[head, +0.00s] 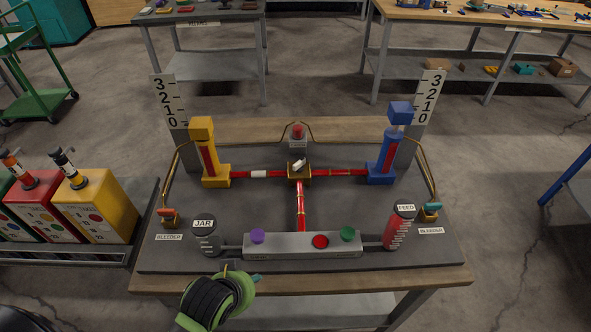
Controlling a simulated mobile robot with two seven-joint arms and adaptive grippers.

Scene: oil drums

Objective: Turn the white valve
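The white valve handle (299,166) sits on a yellow block at the middle of the red pipe junction on the grey panel (340,218). It looks tilted, its upper end to the right. My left arm, green and black, comes in at the bottom. Its wrist covers part of the table's front edge, and the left gripper (240,273) is mostly hidden behind it, so its fingers cannot be made out. It is well in front of the white valve and apart from it. My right gripper is not in view.
A yellow column (207,150) and a blue column (387,147) flank the valve. In front lies a grey box (290,246) with purple, red and green knobs, between the JAR and FEED gauges. Coloured cans (98,203) stand at left. Bare floor lies right of the table.

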